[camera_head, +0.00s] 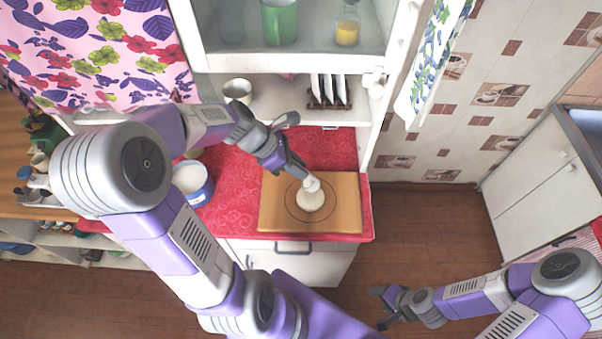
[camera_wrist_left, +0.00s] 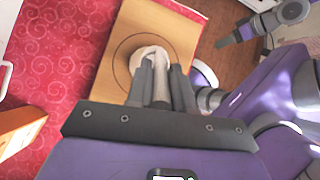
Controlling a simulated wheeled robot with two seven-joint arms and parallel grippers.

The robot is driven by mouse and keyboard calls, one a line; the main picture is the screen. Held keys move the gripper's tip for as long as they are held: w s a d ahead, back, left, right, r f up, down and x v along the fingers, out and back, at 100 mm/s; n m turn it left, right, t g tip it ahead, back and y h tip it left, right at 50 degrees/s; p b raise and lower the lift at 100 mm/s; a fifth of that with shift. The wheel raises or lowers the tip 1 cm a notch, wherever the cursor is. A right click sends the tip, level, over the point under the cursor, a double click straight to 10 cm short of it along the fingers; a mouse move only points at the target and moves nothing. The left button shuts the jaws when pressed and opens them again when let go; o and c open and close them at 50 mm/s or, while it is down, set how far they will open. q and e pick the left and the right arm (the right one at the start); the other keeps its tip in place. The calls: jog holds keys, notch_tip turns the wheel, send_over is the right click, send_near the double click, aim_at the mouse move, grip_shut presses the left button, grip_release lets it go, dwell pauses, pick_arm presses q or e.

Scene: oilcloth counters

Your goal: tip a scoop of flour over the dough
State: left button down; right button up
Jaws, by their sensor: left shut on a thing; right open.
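The pale round dough (camera_head: 309,203) lies on a wooden board (camera_head: 346,216), inside a dark circle marked on the board. My left gripper (camera_head: 304,178) is above the dough, shut on the scoop (camera_head: 313,185), whose pale end is over the dough's upper edge. In the left wrist view the scoop's grey handle (camera_wrist_left: 161,78) sits between the fingers, with the dough (camera_wrist_left: 147,52) partly hidden behind. I cannot tell whether flour is in the scoop. A blue and white tub (camera_head: 194,186) with white contents stands left of the board. My right gripper (camera_head: 379,308) is open and empty, low over the floor.
The counter has a red patterned oilcloth (camera_head: 235,180). Behind it, shelves hold a metal pot (camera_head: 237,89), a rack of white plates (camera_head: 328,91), a green container (camera_head: 279,22) and a jar with yellow contents (camera_head: 347,30). Floor is open right of the counter.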

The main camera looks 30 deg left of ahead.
pick_arm(q)
jog(key=s+a+f+t+h+b, duration=0.2)
jog(key=a+f+t+h+b, duration=0.1)
jog(key=b, duration=0.9)
notch_tip(320, 180, down, 2)
jog(key=t+h, duration=0.1)
jog(key=h, duration=0.2)
jog(key=shift+s+a+b, duration=0.15)
jog(key=shift+a+b, duration=0.15)
jog(key=s+d+r+m+g+y+p, duration=0.1)
jog(key=s+d+m+g+y+p, duration=0.3)
jog(key=d+m+g, duration=0.5)
jog(key=w+a+r+m+y+p, duration=0.1)
jog(key=w+r+m+y+p, duration=0.4)
jog(key=m+y, duration=0.3)
jog(key=shift+w+r+m+t, duration=0.4)
jog(key=shift+w+r+m, duration=0.1)
jog(key=shift+w+r, duration=0.3)
